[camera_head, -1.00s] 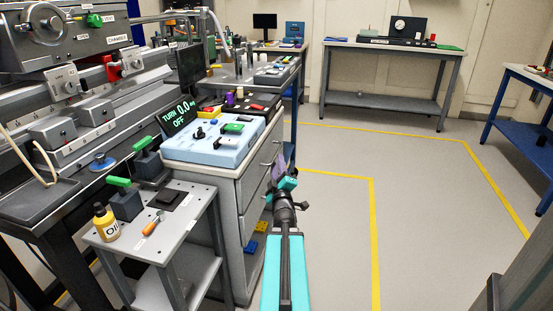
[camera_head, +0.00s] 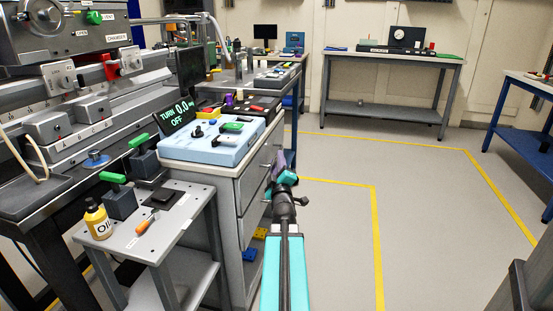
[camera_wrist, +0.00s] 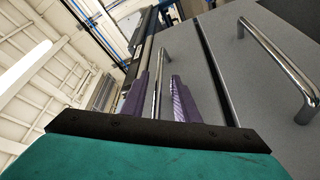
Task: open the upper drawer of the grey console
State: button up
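The grey console (camera_head: 228,185) stands left of centre in the head view, with its drawer fronts facing right. My gripper (camera_head: 283,176) is beside those fronts, and the contact is too small to make out there. In the wrist view, tilted so that up is to the left, my gripper's two purple fingers (camera_wrist: 160,80) are apart. The upper drawer's metal bar handle (camera_wrist: 163,62) lies between them, with visible gaps on both sides. The upper drawer front (camera_wrist: 187,58) looks flush. The lower drawer's handle (camera_wrist: 280,68) is to the right, past a dark seam.
A light-blue control box (camera_head: 213,138) sits on the console. A small grey side table (camera_head: 150,245) with an oil bottle (camera_head: 98,220) stands in front of it at left. The floor (camera_head: 335,240) right of my arm is clear, marked with yellow tape (camera_head: 376,240).

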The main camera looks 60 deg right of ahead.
jog(key=shift+b+x, duration=0.3)
jog(key=shift+x, duration=1.55)
grip_shut()
